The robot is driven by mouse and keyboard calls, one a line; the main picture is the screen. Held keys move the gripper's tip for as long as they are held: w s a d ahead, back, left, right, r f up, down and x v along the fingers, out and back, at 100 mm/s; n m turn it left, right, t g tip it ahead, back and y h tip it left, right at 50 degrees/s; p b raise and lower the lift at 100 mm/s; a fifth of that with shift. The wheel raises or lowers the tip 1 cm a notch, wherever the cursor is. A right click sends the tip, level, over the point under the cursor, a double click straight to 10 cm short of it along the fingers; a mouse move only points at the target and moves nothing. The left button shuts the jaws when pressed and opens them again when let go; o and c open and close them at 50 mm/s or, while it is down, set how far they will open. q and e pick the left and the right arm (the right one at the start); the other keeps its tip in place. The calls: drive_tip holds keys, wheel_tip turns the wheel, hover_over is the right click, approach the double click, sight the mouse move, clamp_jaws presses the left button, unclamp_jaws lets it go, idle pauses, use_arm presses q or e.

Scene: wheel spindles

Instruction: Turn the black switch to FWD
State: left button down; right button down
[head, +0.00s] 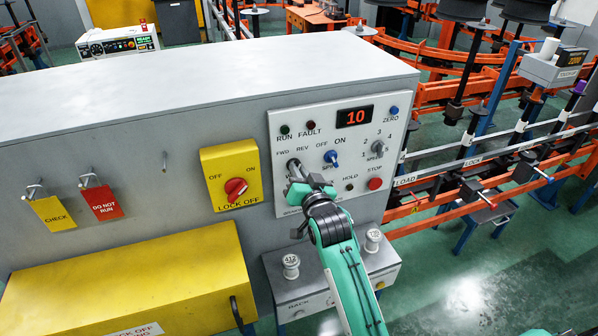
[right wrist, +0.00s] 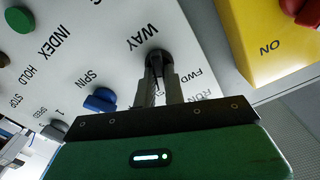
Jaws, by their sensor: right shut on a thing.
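The white control panel (head: 340,115) on the grey cabinet carries the black switch under the FWD and REV labels. My right gripper (head: 296,171) reaches the panel from below and covers most of the switch in the head view. In the right wrist view the black switch (right wrist: 154,57) sits between the two fingertips, and the right gripper (right wrist: 158,75) is shut on it. Which label the switch points to is hidden by the fingers. My left gripper is not in view.
A blue SPIN switch (head: 332,157) is close to the right of my gripper. A grey speed dial (head: 377,149) and a red STOP button (head: 375,183) are further right. A yellow lock-off box (head: 232,176) with a red knob is at left. The display (head: 354,117) reads 10.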

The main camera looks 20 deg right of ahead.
drive_tip(key=n+p, duration=0.1)
drive_tip(key=n, duration=0.3)
drive_tip(key=n+p, duration=0.2)
drive_tip(key=n, duration=0.3)
drive_tip(key=shift+a+n, duration=0.2)
drive_tip(key=shift+n, duration=0.1)
idle(0.6)
drive_tip(key=c, duration=1.5)
unclamp_jaws()
